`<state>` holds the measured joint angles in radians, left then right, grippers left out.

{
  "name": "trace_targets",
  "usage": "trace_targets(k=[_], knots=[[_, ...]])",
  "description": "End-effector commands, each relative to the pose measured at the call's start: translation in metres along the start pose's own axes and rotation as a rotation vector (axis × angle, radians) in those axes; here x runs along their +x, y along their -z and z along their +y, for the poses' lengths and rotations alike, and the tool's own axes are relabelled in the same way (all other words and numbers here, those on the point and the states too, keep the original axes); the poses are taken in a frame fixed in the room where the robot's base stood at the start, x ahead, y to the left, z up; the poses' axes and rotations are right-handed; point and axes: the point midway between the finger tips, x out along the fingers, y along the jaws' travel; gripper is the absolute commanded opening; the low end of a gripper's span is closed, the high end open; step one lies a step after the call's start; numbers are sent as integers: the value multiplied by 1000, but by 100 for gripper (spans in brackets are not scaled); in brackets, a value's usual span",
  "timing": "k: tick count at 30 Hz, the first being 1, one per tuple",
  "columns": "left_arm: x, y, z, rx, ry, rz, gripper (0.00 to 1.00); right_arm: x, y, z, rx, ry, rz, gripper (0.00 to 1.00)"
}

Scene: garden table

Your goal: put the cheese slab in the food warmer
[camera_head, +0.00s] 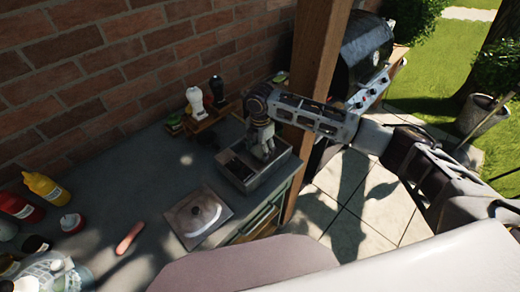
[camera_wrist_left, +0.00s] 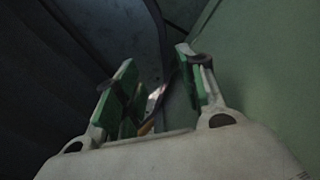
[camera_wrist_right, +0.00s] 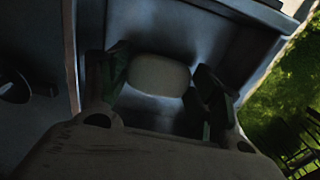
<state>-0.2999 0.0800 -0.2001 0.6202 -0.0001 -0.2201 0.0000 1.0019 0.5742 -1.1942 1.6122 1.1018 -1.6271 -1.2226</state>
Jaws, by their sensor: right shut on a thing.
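The food warmer (camera_head: 286,160) is an open, grey, box-shaped metal container near the counter's right edge. My right gripper (camera_head: 262,146) points down into it. In the right wrist view, the right fingers (camera_wrist_right: 160,95) are on either side of a pale, rounded slab, the cheese slab (camera_wrist_right: 158,76), with the warmer's metal walls around it. The slab is hidden in the head view. The square metal lid (camera_head: 183,226) with a handle lies on the counter, left of the warmer. My left gripper (camera_wrist_left: 158,72) shows only in its wrist view; its fingers are apart with nothing held between them.
A wooden caddy (camera_head: 212,120) with shakers stands behind the warmer. Yellow (camera_head: 45,187) and red (camera_head: 18,207) bottles and a sausage-like item (camera_head: 129,238) are at the left. A wooden post (camera_head: 320,60) rises close behind my right arm. The counter's middle is clear.

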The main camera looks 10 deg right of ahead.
Motion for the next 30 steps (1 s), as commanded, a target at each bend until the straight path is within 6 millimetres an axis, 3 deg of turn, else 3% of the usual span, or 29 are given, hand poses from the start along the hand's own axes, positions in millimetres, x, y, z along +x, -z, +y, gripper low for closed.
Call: trace_targets(k=[17, 18, 22, 30], knots=[[-2, 0, 0, 0, 0, 0, 40, 11, 0, 0, -1, 0, 1, 40], [-2, 0, 0, 0, 0, 0, 40, 11, 0, 0, -1, -1, 0, 68], [-2, 0, 0, 0, 0, 0, 40, 11, 0, 0, -1, -1, 0, 84], [-2, 0, 0, 0, 0, 0, 40, 11, 0, 0, -1, -1, 0, 85]])
